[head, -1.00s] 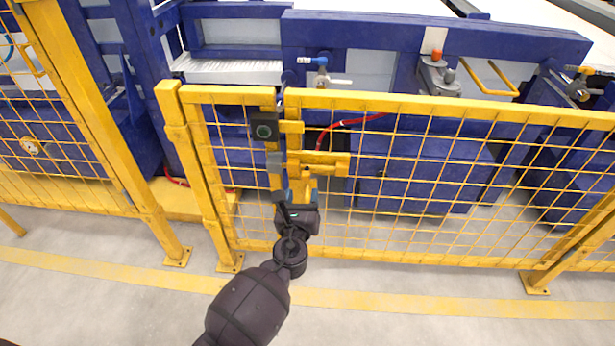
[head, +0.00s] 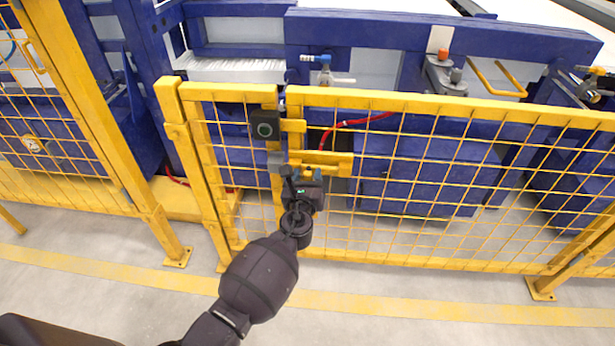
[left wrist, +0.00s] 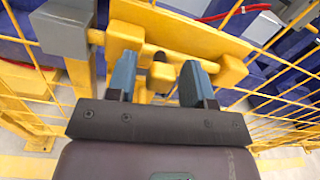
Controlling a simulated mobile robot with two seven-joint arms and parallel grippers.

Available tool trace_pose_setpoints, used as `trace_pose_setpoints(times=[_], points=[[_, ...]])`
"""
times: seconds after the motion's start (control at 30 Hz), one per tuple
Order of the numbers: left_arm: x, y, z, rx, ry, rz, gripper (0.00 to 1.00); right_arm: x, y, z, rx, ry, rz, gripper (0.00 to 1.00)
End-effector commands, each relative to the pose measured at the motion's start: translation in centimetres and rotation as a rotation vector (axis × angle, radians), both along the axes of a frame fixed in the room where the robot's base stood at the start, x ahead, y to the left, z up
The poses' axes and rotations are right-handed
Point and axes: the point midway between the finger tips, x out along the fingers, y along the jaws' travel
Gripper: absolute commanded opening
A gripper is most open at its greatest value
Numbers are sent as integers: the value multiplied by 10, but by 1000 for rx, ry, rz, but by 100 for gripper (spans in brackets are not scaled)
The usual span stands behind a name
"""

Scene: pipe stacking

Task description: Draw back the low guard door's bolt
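The low guard door (head: 440,180) is a yellow mesh panel. Its yellow bolt assembly (head: 330,160) sits on a plate near the panel's left edge, beside a grey block (head: 277,161). In the left wrist view the bolt's bar and plate (left wrist: 190,37) run across the top, with the grey block (left wrist: 63,27) at upper left. A short knob with a dark end (left wrist: 161,74) points toward me. My left gripper (head: 306,177) is just below the bolt. Its blue-grey fingers (left wrist: 158,80) are open, one each side of the knob, with visible gaps. My right gripper is not in view.
A black box with a green ring (head: 265,125) is fixed above the grey block. Yellow posts (head: 190,170) stand at left. Blue machinery (head: 400,40) and a red hose (head: 350,124) are behind the mesh. The floor in front is clear.

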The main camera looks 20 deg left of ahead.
Motion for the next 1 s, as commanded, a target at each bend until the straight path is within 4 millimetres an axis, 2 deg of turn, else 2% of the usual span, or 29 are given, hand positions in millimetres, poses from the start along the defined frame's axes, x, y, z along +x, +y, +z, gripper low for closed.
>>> trace_pose_setpoints(times=[0.03,0.3,0.47,0.7,0.8,1.0], points=[[0,0,0,0,0,0,40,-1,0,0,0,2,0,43],[0,0,0,0,0,0,0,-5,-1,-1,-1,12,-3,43],[0,-2,0,0,0,0,0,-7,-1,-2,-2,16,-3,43],[12,-44,-2,-2,2,-4,0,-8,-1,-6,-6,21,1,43],[16,-55,-2,-1,3,-2,0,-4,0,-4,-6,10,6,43],[17,-60,0,-1,0,-4,0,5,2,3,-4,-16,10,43]])
